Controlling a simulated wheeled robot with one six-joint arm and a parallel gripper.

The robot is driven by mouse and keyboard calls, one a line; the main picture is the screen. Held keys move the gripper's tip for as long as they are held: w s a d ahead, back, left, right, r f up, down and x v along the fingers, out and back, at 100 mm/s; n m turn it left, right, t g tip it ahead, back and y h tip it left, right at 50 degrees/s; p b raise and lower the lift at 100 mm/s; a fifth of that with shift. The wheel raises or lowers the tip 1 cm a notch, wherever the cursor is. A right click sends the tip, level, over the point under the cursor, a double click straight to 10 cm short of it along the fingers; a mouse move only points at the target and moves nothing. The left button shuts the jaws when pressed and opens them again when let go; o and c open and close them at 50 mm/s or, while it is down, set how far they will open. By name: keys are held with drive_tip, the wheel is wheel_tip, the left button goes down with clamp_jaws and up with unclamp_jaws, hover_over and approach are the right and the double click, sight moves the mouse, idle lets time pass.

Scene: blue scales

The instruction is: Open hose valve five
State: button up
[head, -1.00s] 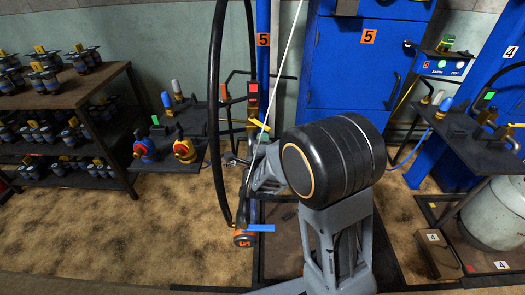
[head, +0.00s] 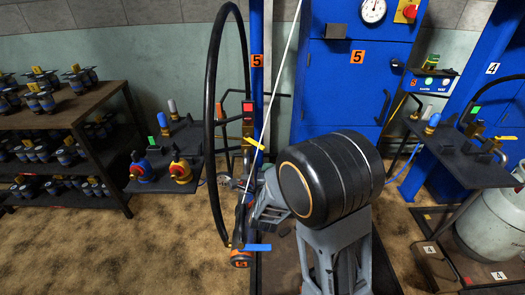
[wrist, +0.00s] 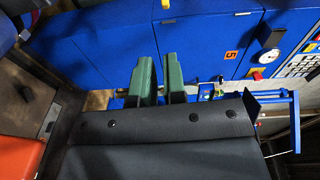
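A black hose (head: 211,110) hangs in a tall loop at the post with the orange number 5 tag (head: 257,61). Its lower end has an orange fitting marked 5 (head: 240,259), with a blue lever (head: 257,247) sticking out to the right beside it. A yellow lever (head: 254,144) sits higher on the post, below a red-faced box (head: 248,110). I cannot tell which lever is the hose valve. My gripper's green fingers (wrist: 160,80) show in the wrist view with a narrow gap and nothing between them. In the head view my arm largely hides the gripper.
A blue cabinet (head: 340,95) with a number 5 tag and gauge (head: 373,9) stands behind my arm. A shelf rack (head: 70,118) with several blue-black fittings is at left. A small tray (head: 170,160) holds valves. A side table (head: 460,165) and grey tank (head: 492,222) are right.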

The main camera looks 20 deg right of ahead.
sight(254, 143)
drive_tip(key=w+d+p, duration=0.1)
drive_tip(key=w+d, duration=0.1)
drive_tip(key=w+d+r+m+g+h, duration=0.1)
drive_tip(key=d, duration=0.1)
drive_tip(key=w+d+r+m+h+p, duration=0.1)
drive_tip(key=w+d, duration=0.1)
drive_tip(key=shift+w+d+p, duration=0.35)
clamp_jaws()
drive_tip(key=w+d+n+g+y+p, duration=0.7)
drive_tip(key=w+d+n+y, duration=0.2)
drive_tip(key=w+d+n, duration=0.6)
drive_tip(key=s+a+r+n+g+y, duration=0.65)
drive_tip(key=a+r+n, duration=0.2)
drive_tip(key=n, duration=0.65)
drive_tip(key=a+f+b, duration=0.1)
drive_tip(key=a+f, duration=0.7)
drive_tip(key=a, duration=0.1)
drive_tip(key=shift+s+a+f+n+g+b, duration=0.15)
drive_tip(key=shift+s+a+n+g+b, duration=0.1)
drive_tip(key=shift+n+g+b, duration=0.15)
